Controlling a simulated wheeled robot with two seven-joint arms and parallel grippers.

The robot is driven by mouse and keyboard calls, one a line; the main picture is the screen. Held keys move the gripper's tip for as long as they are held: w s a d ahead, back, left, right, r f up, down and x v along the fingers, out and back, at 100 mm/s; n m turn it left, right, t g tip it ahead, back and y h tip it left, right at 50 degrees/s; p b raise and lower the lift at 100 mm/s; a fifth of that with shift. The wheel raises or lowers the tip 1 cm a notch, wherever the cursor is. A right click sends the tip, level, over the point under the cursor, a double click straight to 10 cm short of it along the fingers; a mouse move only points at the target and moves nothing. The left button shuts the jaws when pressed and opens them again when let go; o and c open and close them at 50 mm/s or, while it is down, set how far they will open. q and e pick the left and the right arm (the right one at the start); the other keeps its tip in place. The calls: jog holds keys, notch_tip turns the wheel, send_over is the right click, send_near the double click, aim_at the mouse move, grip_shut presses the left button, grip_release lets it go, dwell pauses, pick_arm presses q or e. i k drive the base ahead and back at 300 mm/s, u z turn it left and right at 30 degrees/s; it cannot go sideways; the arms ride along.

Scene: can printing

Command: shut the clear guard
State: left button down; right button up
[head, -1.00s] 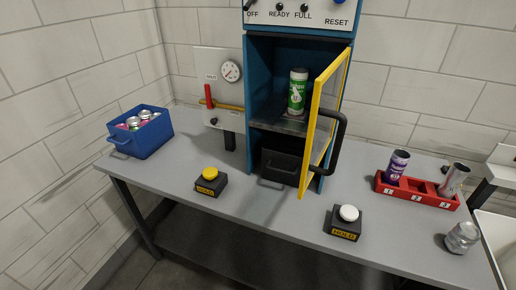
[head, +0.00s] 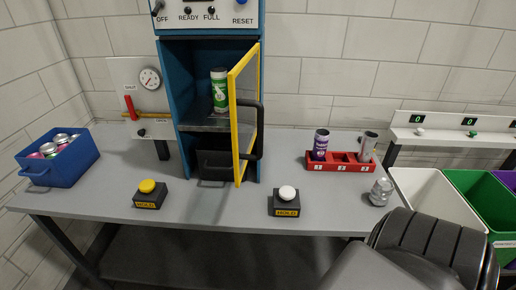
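The clear guard (head: 243,115) is a yellow-framed clear door hinged on the right side of the blue machine (head: 184,100). It stands open, swung out toward me, with a black handle (head: 259,130) on its outer face. A green and white can (head: 219,91) stands upright inside the machine. One of my arms shows as a dark, ribbed link at the lower right; its gripper is not visible. My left gripper is not in view either.
A yellow-button box (head: 148,194) and a white-button box (head: 287,201) sit at the table front. A blue crate of cans (head: 57,160) is left. A red rack (head: 340,162) and a silver can (head: 381,192) are right. Bins (head: 437,200) stand beyond the table.

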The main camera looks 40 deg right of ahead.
aim_at(259, 111)
jog(key=z, duration=0.05)
jog(key=k, duration=0.95)
jog(key=z, duration=2.15)
